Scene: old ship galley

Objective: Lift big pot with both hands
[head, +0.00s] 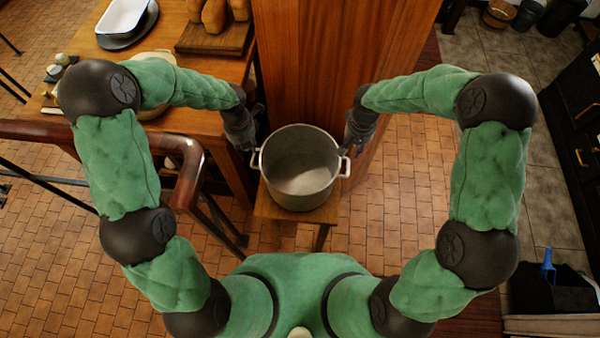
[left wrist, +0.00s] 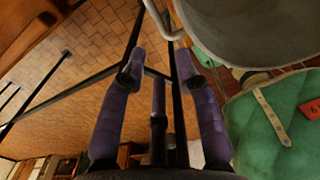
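A big metal pot (head: 300,168) with a loop handle on each side stands upright on a small wooden stool (head: 270,207) and looks empty. My left gripper (head: 250,146) is beside its left handle. In the left wrist view the fingers of my left gripper (left wrist: 155,62) are spread with nothing between them, and the pot (left wrist: 255,30) and its handle (left wrist: 160,22) are just past the fingertips. My right gripper (head: 350,148) is at the right handle (head: 345,167); its fingers are small and dark, so I cannot tell if they touch or grip it.
A wooden pillar (head: 335,60) rises right behind the pot. A wooden table (head: 95,50) with a white tray (head: 124,15) and bread loaves (head: 212,14) on a board is at the left. A dark railing (head: 190,175) runs beside my left arm. Tiled floor is open at the right.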

